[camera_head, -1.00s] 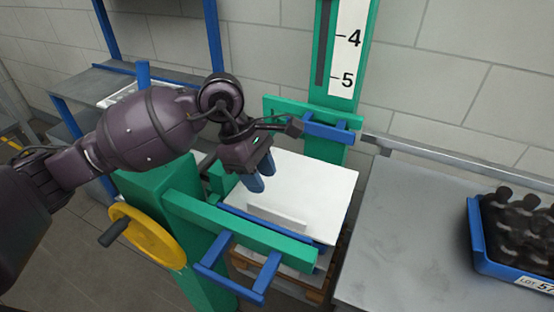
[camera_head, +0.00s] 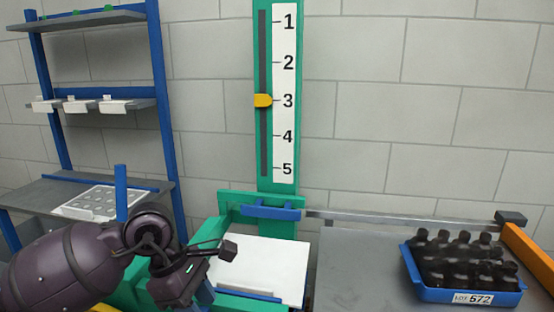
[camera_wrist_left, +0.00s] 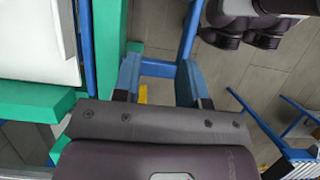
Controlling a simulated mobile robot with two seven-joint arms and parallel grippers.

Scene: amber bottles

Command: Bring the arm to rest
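My left arm comes in from the lower left of the head view. Its gripper (camera_head: 205,293) hangs at the left of the white platform (camera_head: 262,262) of the green lift, low in the picture. In the left wrist view its two blue fingers (camera_wrist_left: 158,80) stand apart with nothing held between them; floor and a blue bar show beyond. The white platform also shows at the upper left there (camera_wrist_left: 35,45). My right gripper is in neither view.
A blue crate (camera_head: 462,294) of dark bottles, labelled LOT 572, stands on the grey table (camera_head: 360,270). The scale (camera_head: 284,95) has a yellow pointer (camera_head: 263,100) near 3. A shelf rack (camera_head: 95,105) with white bins and a white tray (camera_head: 92,203) stands left.

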